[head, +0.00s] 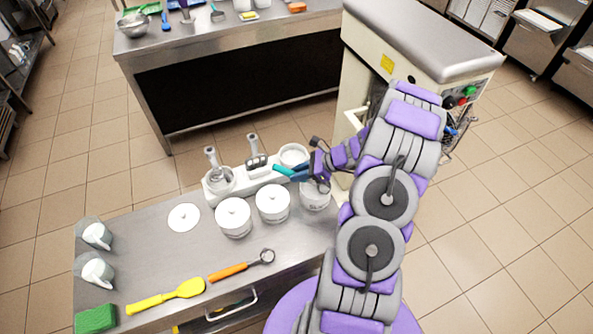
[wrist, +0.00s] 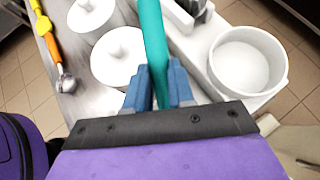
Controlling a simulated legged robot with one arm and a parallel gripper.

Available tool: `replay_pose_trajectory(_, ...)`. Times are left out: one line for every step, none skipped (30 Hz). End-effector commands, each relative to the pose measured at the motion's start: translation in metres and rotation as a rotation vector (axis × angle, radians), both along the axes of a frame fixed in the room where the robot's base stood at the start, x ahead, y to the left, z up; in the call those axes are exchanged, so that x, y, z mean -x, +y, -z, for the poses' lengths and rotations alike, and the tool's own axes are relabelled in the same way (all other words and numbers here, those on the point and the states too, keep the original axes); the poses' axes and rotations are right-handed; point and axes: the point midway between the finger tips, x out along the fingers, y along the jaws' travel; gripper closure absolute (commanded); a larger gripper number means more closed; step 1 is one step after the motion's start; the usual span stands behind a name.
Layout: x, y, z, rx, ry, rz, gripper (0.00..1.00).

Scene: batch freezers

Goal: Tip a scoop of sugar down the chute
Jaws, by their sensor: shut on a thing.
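My gripper (head: 300,173) is over the right end of the counter, shut on a teal handle (head: 283,170). In the wrist view the blue fingers (wrist: 157,88) clasp this teal handle (wrist: 152,40), which runs up out of the picture. The scoop's bowl cannot be made out in either view. A white tub (head: 315,198) stands below my gripper, partly hidden by it. An open white tub (head: 293,154) sits at the right end of a white rack; it also shows in the wrist view (wrist: 248,68), with white inside. I cannot make out the chute for certain.
A cream machine (head: 410,55) stands right behind my arm. Two lidded white pots (head: 233,218) (head: 272,204), a loose lid (head: 183,217), an orange-handled scoop (head: 241,267), a yellow spatula (head: 166,297) and two jugs (head: 97,236) (head: 97,271) occupy the counter. Tiled floor lies open to the right.

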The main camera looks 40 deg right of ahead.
Motion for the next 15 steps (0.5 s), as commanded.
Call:
replay_pose_trajectory(-0.002,0.004,-0.004,0.014,0.014,-0.004,1.0)
replay_pose_trajectory(-0.003,0.005,-0.003,0.023,0.023,-0.004,1.0)
replay_pose_trajectory(-0.003,0.006,-0.002,0.038,0.035,-0.004,1.0)
replay_pose_trajectory(-0.003,0.006,-0.003,0.042,0.037,-0.002,1.0)
replay_pose_trajectory(-0.003,0.006,-0.005,0.041,0.036,-0.001,1.0)
replay_pose_trajectory(-0.003,0.006,-0.008,0.04,0.035,0.0,1.0)
replay_pose_trajectory(-0.004,0.006,-0.01,0.039,0.034,0.0,1.0)
replay_pose_trajectory(-0.004,0.006,-0.012,0.039,0.034,0.0,1.0)
replay_pose_trajectory(-0.004,0.006,-0.014,0.039,0.033,0.0,1.0)
replay_pose_trajectory(-0.004,0.006,-0.016,0.039,0.033,0.0,1.0)
replay_pose_trajectory(-0.005,0.006,-0.018,0.039,0.033,0.0,1.0)
replay_pose_trajectory(-0.005,0.006,-0.02,0.038,0.034,-0.001,1.0)
replay_pose_trajectory(-0.005,0.006,-0.022,0.038,0.034,-0.001,1.0)
replay_pose_trajectory(-0.005,0.006,-0.024,0.038,0.033,-0.001,1.0)
replay_pose_trajectory(-0.006,0.006,-0.026,0.038,0.033,-0.001,1.0)
